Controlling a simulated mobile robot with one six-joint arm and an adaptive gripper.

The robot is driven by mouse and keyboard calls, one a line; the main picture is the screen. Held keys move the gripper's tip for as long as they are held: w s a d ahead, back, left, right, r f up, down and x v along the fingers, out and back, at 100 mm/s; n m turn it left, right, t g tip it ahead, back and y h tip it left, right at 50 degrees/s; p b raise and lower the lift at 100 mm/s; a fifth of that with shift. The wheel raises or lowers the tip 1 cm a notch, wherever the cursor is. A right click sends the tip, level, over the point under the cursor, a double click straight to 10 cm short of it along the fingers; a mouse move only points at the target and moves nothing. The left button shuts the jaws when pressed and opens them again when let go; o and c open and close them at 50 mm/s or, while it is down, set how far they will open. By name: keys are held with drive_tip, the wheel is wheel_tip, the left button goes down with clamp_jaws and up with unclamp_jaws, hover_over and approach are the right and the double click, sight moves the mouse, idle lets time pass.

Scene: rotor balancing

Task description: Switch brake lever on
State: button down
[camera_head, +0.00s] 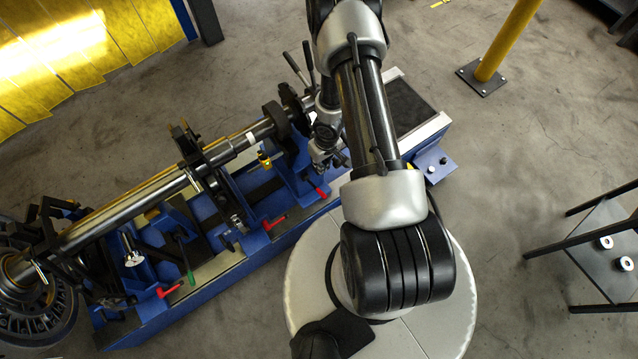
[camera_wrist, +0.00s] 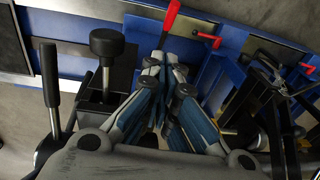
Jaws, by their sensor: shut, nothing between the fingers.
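My gripper (camera_wrist: 168,72) is shut and empty, its fingertips together low over the blue machine base; in the head view it shows beside the shaft (camera_head: 322,165), partly hidden by my arm. A red-handled lever (camera_wrist: 172,16) lies just past the fingertips; I cannot tell whether they touch. It also shows in the head view (camera_head: 320,192). A black-handled lever (camera_wrist: 49,75) with a silver rod and a black-knobbed lever (camera_wrist: 107,43) stand left of the fingers. No label shows which lever is the brake.
The blue balancing machine (camera_head: 140,332) carries a long rotor shaft (camera_head: 120,212). More red handles (camera_head: 273,222) (camera_head: 168,290) and a green one (camera_head: 191,277) line its front. A yellow post (camera_head: 507,40) stands at upper right and a dark table (camera_head: 600,238) at right. Bare floor lies between.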

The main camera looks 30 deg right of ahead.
drive_tip(key=b, duration=0.5)
hover_over(315, 186)
wheel_tip(315, 186, down, 10)
drive_tip(key=shift+s+d+f+b, duration=0.25)
drive_tip(key=shift+s+f+b, duration=0.4)
drive_tip(key=shift+s, duration=0.35)
